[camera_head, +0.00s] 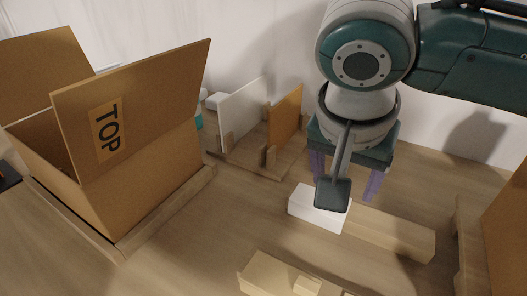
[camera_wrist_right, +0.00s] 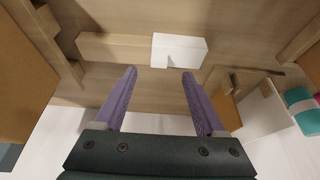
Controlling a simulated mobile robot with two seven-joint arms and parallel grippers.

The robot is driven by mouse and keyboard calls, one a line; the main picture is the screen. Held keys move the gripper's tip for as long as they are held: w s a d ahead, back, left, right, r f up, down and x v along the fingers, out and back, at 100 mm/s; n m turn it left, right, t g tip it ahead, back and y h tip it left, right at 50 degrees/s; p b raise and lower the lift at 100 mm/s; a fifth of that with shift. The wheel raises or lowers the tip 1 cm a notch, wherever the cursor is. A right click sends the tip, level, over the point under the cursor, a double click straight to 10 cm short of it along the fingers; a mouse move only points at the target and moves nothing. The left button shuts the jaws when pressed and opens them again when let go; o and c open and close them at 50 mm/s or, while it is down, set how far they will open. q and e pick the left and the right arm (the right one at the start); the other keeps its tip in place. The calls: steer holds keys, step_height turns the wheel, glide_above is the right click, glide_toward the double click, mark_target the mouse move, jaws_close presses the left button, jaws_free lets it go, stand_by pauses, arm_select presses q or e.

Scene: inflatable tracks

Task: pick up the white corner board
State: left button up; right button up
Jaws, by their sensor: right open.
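The white corner board (camera_head: 312,211) lies on the wooden table below my right gripper, at the left end of a long light-wood bar. In the right wrist view the white corner board (camera_wrist_right: 182,47) shows a small notch on its near edge and sits at the right end of the bar. My right gripper (camera_head: 344,182) points down with its purple fingers apart. In the right wrist view the open gripper (camera_wrist_right: 159,73) has nothing between its fingers, and the board is beyond the tips. A dark bracket on my wrist hides part of the board in the head view. My left gripper is out of view.
The light-wood bar (camera_head: 392,229) adjoins the board. A wooden rack holds a white panel (camera_head: 243,112) and an orange panel (camera_head: 285,115) behind it. An open cardboard box (camera_head: 150,190) stands left. A wooden block (camera_head: 275,272) lies in front, and a brown panel (camera_head: 508,235) stands right.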

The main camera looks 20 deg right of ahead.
steer(key=b+x, duration=0.1)
steer(key=x, duration=0.6)
steer(key=shift+w+d+f, duration=0.1)
steer(key=shift+w+d, duration=0.05)
steer(key=shift+d, duration=0.1)
jaws_close()
stand_by(0.3)
